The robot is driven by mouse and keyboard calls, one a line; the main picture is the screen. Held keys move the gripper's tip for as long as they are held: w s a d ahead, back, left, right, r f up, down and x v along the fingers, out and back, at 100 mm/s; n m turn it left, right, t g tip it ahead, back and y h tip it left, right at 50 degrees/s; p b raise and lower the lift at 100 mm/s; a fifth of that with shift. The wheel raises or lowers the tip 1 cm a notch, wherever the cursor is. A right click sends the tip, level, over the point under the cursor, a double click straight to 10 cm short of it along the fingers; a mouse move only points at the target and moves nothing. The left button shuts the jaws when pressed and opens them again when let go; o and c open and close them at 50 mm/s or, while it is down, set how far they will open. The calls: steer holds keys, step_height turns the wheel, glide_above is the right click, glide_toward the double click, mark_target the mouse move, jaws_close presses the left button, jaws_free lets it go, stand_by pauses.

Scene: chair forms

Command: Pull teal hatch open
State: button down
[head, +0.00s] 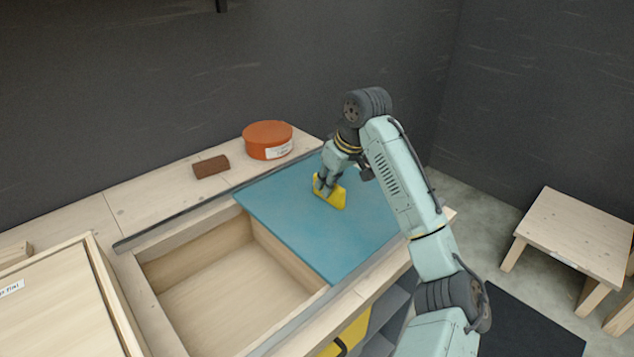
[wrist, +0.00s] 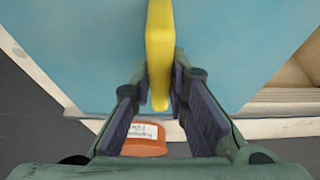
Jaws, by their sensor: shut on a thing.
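The teal hatch (head: 290,225) is a flat panel in the wooden bench top. It covers the right part of a recess, and the open wooden compartment (head: 205,275) shows to its left. A yellow handle (head: 332,198) stands up from the hatch. My gripper (head: 321,185) is shut on this handle from above. In the wrist view the handle (wrist: 160,45) runs between my fingers (wrist: 163,88), with the hatch (wrist: 80,50) behind it. The fingers partly hide the handle in the head view.
An orange round box (head: 268,141) and a brown block (head: 211,166) stand on the bench behind the hatch. A pale wooden panel (head: 55,310) lies at left. A wooden stool (head: 580,232) stands at right, beside a dark floor mat (head: 530,325). Dark walls close the back.

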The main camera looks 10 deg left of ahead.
steer(key=shift+w+d+p, duration=0.15)
steer(key=shift+w+d, duration=0.3)
steer(key=shift+w, duration=0.2)
steer(key=shift+w+d+p, duration=0.15)
steer(key=shift+w+d, duration=0.25)
steer(key=shift+w, duration=0.2)
steer(key=c, duration=1.6)
jaws_free()
steer(key=shift+o, duration=0.2)
steer(key=v, duration=1.2)
steer(key=shift+s+f, duration=0.1)
